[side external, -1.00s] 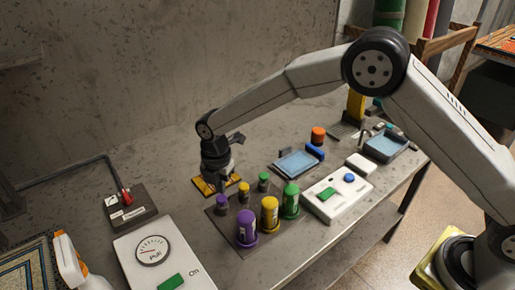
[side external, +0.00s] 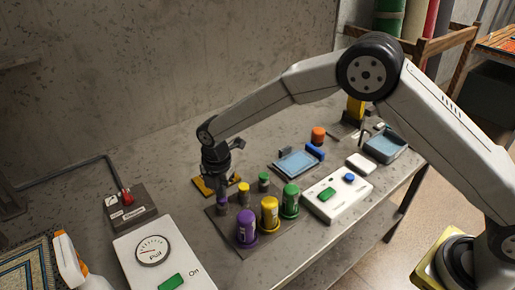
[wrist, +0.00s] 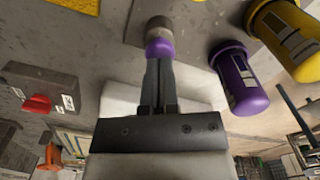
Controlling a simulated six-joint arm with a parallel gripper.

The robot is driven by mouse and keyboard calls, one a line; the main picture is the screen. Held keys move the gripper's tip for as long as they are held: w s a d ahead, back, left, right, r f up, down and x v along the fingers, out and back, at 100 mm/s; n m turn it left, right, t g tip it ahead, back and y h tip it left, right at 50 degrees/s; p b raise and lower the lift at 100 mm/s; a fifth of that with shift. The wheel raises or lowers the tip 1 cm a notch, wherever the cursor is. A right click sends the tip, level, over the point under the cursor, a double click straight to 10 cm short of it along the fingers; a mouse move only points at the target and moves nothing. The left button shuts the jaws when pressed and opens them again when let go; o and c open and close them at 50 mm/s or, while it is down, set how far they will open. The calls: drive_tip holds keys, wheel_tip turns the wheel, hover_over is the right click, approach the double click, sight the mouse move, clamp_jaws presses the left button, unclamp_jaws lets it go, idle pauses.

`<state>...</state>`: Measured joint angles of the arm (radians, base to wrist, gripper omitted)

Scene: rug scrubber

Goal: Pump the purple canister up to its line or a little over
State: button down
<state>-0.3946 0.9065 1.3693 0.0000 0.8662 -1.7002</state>
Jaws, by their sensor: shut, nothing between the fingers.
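The purple canister (side external: 246,230) stands upright at the front left of a dark plate, with a pale label; its line and level are too small to read. It also shows in the wrist view (wrist: 238,78). Behind it is a small pump with a purple top (side external: 222,205), which shows in the wrist view as a purple cap (wrist: 159,48) on a grey post. My gripper (side external: 221,193) is shut and empty, pointing down right over this purple cap. In the wrist view its fingertips (wrist: 159,62) overlap the cap; I cannot tell whether they press on it.
Yellow (side external: 270,213) and green (side external: 290,201) canisters stand right of the purple one, with yellow (side external: 244,190) and green (side external: 264,180) pumps behind. A white button box (side external: 337,196) is to the right. A dial panel (side external: 160,258) and red-switch box (side external: 130,208) are left.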

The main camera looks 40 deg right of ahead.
drive_tip(key=shift+f, duration=1.1)
drive_tip(key=shift+r, duration=3.55)
wheel_tip(320, 180, up, 3)
drive_tip(key=shift+r, duration=0.15)
drive_tip(key=shift+f, duration=3.3)
